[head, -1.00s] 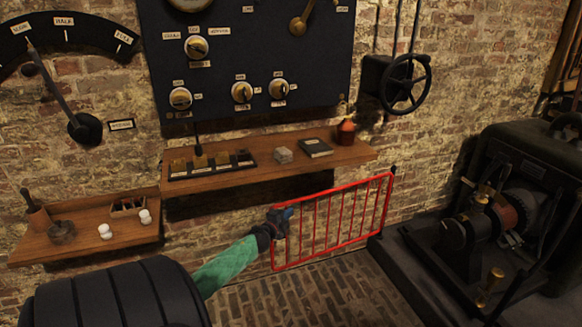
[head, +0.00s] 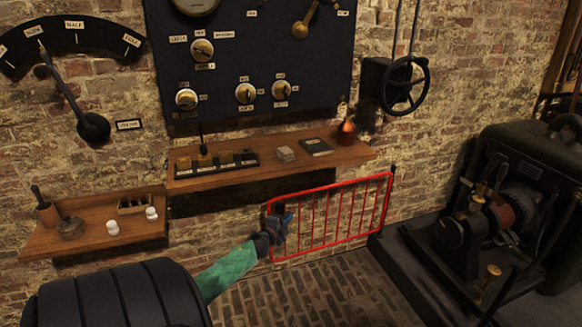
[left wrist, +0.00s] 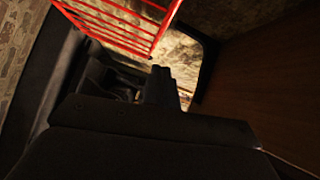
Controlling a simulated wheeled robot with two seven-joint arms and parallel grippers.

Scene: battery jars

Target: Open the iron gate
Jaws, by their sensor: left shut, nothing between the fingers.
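The iron gate (head: 326,187) is a red frame with upright bars, standing low in front of the brick wall at the centre right of the head view. Its right edge is by a dark post (head: 391,200). My left gripper (head: 283,219) is shut and empty at the gate's left end, overlapping that edge; I cannot tell whether it touches. In the left wrist view the gate's red bars (left wrist: 118,27) show at the top, just beyond the fingertips (left wrist: 160,72). My right gripper is not in view.
A wooden shelf (head: 270,163) with small items juts out above the gate. A lower shelf (head: 95,228) is at the left. A dark machine (head: 510,190) stands on a plinth at the right. The brick floor (head: 320,295) before the gate is clear.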

